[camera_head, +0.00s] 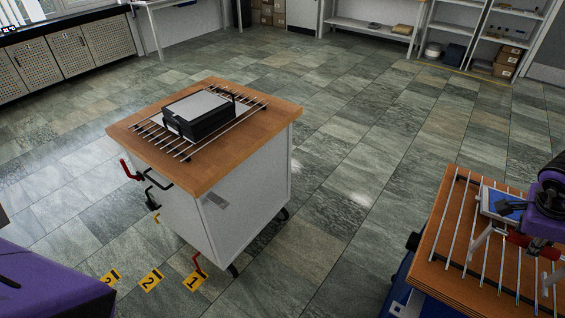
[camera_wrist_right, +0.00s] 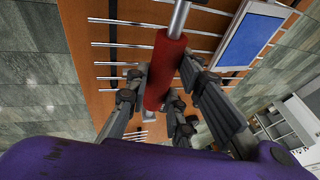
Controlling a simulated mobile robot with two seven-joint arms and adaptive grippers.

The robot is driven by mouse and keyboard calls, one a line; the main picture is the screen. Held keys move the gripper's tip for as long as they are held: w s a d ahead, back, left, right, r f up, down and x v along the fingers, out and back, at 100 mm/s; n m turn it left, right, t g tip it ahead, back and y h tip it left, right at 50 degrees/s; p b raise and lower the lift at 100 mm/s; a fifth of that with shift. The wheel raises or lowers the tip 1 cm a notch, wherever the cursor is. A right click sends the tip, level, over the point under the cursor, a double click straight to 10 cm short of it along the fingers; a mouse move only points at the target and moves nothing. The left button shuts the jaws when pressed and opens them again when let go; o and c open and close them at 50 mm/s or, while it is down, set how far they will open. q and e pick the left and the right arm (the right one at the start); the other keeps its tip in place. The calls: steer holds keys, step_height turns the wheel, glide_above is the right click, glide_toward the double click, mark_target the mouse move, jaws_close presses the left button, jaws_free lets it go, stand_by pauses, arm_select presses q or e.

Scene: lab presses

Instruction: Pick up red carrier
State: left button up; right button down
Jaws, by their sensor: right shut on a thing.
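The red carrier (camera_wrist_right: 165,72) is a red cylinder on a pale metal rod in the right wrist view. It lies between the grey fingers of my right gripper (camera_wrist_right: 160,95), which is shut on it. In the head view, my right gripper (camera_head: 518,248) is at the right, over the slatted wooden top, with the red carrier (camera_head: 522,241) partly hidden under the purple arm. I cannot tell whether the carrier touches the slats. My left gripper is not in view.
A blue panel with a light frame (camera_head: 500,202) lies beside my right gripper on the wooden top (camera_head: 440,240). A white cart (camera_head: 225,228) with a black box (camera_head: 200,118) on metal bars stands mid-floor. Tiled floor between the two is clear. Numbered yellow markers (camera_head: 150,281) lie front left.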

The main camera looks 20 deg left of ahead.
steer(key=shift+r, duration=0.1)
stand_by(0.3)
steer(key=shift+w+r, duration=0.1)
steer(key=shift+r, duration=0.3)
step_height(320, 180, up, 2)
steer(key=shift+r, duration=0.1)
steer(key=s+a+r, duration=0.3)
steer(key=s+r, duration=0.7)
steer(key=s, duration=0.3)
steer(key=shift+s+a+b, duration=0.3)
steer(key=shift+s+b, duration=0.05)
